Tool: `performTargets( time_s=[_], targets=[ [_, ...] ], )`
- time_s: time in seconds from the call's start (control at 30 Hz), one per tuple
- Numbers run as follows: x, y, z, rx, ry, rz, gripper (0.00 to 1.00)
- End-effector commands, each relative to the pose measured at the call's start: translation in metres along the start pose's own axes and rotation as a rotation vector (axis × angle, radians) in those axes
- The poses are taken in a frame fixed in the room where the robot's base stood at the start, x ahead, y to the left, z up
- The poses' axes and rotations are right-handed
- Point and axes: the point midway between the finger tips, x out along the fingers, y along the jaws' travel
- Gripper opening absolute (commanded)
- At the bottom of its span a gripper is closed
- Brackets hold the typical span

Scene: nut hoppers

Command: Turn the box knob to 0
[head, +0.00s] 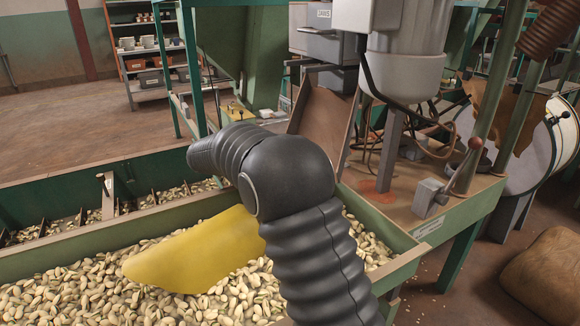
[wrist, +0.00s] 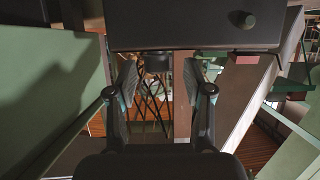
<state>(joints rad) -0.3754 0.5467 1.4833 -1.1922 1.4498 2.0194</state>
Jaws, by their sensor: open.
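In the wrist view a dark box (wrist: 190,24) spans the top of the picture. A small round black knob (wrist: 248,20) sits on its front face, towards the right. Any marks or numbers around the knob are too dark and small to read. My gripper (wrist: 163,80) is open and empty, its two fingers apart below the box. The knob is above and to the right of the fingers, not between them. In the head view my arm hides the gripper, and I cannot make out the knob there.
A green hopper (head: 405,243) full of pistachios lies under my arm, with a yellow sheet-like piece (head: 190,258) on the nuts. A grey box (head: 335,43) stands at the back. A small switch box (head: 429,197) with a red-knobbed lever is at right, near a sack (head: 545,275).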

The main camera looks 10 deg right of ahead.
Motion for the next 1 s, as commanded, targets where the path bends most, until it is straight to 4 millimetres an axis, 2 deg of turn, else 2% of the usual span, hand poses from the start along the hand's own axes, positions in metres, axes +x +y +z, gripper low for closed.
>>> performTargets(
  time_s=[0.13,0.4,0.43,0.63,1.0],
  targets=[
    [0.0083,0.0002,0.0002,-0.001,-0.001,0.000,0.51],
    [0.0099,0.0003,0.0003,-0.001,-0.001,0.000,0.51],
    [0.0099,0.0003,0.0002,-0.001,-0.001,0.000,0.49],
    [0.0099,0.0000,0.0001,0.000,-0.001,0.000,0.00],
    [0.0116,-0.0011,0.0039,-0.014,-0.003,-0.053,0.00]
  ],
)
